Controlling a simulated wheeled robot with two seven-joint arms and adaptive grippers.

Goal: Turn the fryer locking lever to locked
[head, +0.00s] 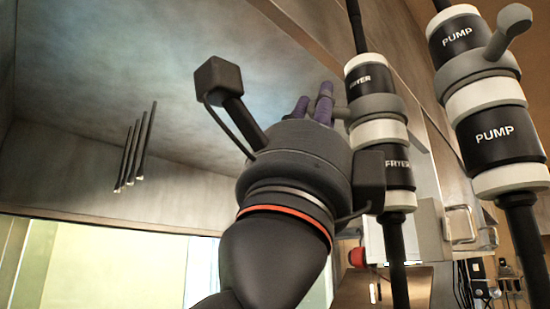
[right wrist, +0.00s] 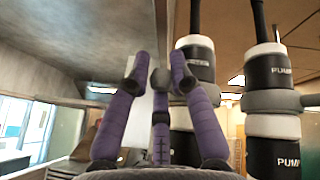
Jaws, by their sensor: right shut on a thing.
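The fryer coupling (head: 377,131) is a black and white cylinder on a vertical hose, right of centre, with a grey collar (head: 381,108) around its middle. Its grey locking lever points left from the collar toward my right gripper (head: 314,103), which partly hides it. In the right wrist view, the lever's round grey end (right wrist: 160,79) sits between the purple fingertips of my right gripper (right wrist: 160,76), which is shut on it. The fryer coupling (right wrist: 195,62) stands just right of the fingers there. My left gripper is not in view.
A similar pump coupling (head: 492,133) hangs close on the right, its grey lever (head: 509,28) pointing up and right. Several dark thin rods (head: 137,148) show at the left. A red knob (head: 357,257) is low behind the fryer hose.

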